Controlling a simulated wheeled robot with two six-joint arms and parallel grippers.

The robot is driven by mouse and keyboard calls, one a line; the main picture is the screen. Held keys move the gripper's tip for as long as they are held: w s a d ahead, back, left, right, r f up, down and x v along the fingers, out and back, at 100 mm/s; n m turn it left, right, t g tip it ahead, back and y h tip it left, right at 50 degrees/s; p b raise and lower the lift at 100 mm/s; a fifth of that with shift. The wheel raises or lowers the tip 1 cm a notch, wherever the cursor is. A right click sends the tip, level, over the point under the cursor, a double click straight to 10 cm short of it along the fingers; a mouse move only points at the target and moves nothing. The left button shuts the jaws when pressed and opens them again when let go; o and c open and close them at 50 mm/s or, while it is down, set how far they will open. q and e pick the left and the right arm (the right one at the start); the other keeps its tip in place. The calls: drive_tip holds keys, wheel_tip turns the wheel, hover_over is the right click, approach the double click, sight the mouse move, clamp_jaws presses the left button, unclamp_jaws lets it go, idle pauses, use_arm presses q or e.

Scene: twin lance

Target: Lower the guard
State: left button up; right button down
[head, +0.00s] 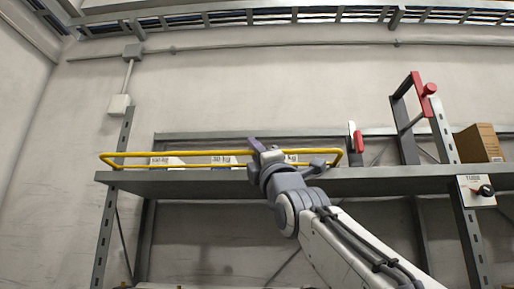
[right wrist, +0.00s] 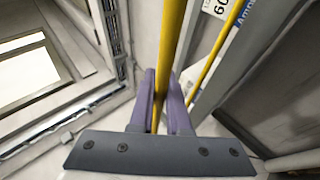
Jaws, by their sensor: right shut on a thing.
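The guard is a yellow tube frame (head: 200,153) at the edge of a high grey shelf (head: 140,180). It looks like a long, low loop with rounded ends. My right gripper (head: 262,148) reaches up from below to the guard, right of its middle. In the right wrist view, the guard's yellow bar (right wrist: 172,35) runs between the two purple fingers (right wrist: 162,78), and the gripper is shut on it. The gripper hides a short part of the bar. My left gripper is not in view.
Weight labels such as "30 kg" (head: 221,159) show behind the guard. To the right are a small red-topped part (head: 357,141), a frame with a red handle (head: 417,88), a cardboard box (head: 478,144) and a panel with a dark knob (head: 477,190).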

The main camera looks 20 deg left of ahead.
drive_tip(key=shift+s+d+r, duration=0.3)
drive_tip(key=shift+s+r, duration=0.05)
drive_tip(key=shift+r, duration=0.1)
idle(0.4)
drive_tip(key=c, duration=0.9)
unclamp_jaws()
drive_tip(key=shift+s, duration=0.1)
drive_tip(key=shift+w+a+f, duration=0.1)
drive_tip(key=shift+w+f, duration=0.1)
drive_tip(key=f+b, duration=0.1)
drive_tip(key=d+f+b, duration=0.1)
drive_tip(key=b, duration=0.1)
drive_tip(key=shift+s+f, duration=0.1)
drive_tip(key=shift+f, duration=0.15)
drive_tip(key=d+f+b, duration=0.1)
drive_tip(key=f+b, duration=0.1)
drive_tip(key=b, duration=0.1)
drive_tip(key=d+f+b, duration=0.1)
drive_tip(key=f+b, duration=0.2)
drive_tip(key=d+f+b, duration=0.2)
drive_tip(key=f+b, duration=0.1)
drive_tip(key=shift+s+f, duration=0.25)
drive_tip(key=shift+s+f, duration=0.1)
